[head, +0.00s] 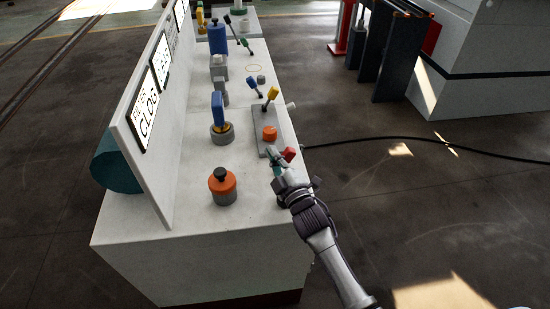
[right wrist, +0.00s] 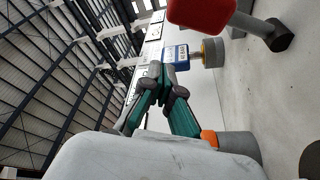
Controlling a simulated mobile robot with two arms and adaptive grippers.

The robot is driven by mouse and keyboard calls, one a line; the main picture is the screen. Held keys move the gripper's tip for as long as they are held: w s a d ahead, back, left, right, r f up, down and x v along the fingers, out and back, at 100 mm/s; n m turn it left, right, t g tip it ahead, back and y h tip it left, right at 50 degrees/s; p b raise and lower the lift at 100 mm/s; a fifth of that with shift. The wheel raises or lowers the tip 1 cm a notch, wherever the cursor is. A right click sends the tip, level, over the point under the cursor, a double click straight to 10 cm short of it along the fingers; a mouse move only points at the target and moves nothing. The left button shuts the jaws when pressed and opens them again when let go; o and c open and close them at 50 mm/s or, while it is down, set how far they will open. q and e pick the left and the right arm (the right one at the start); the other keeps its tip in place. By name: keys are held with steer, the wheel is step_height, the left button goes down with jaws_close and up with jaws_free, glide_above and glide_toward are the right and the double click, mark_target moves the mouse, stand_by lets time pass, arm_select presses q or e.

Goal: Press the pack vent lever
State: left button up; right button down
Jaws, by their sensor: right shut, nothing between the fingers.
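My right gripper (head: 273,158) is shut and empty, with teal fingers, above the bench's right part. In the right wrist view its fingers (right wrist: 156,76) are closed together. A red handle (head: 289,154) shows just right of the fingertips; it also shows large at the top of the right wrist view (right wrist: 200,10). I cannot tell whether they touch. Other levers have blue (head: 217,108) and yellow (head: 272,93) handles. No readable label shows which is the pack vent lever. My left gripper is not in view.
The white bench (head: 190,220) carries an orange knob with a black top (head: 222,184) and a flat orange button (head: 269,132). An upright sign panel (head: 130,118) runs along its left side. A black cable (head: 430,142) lies on the floor at right.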

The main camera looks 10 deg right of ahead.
steer(key=v, duration=0.6)
steer(key=shift+w+d+f+b, duration=0.1)
steer(key=shift+d+b, duration=0.1)
steer(key=shift+b, duration=0.2)
steer(key=v, duration=0.3)
steer(key=shift+s+a, duration=0.2)
steer(key=shift+s, duration=0.1)
steer(key=shift+s+d, duration=0.2)
steer(key=shift+s, duration=0.1)
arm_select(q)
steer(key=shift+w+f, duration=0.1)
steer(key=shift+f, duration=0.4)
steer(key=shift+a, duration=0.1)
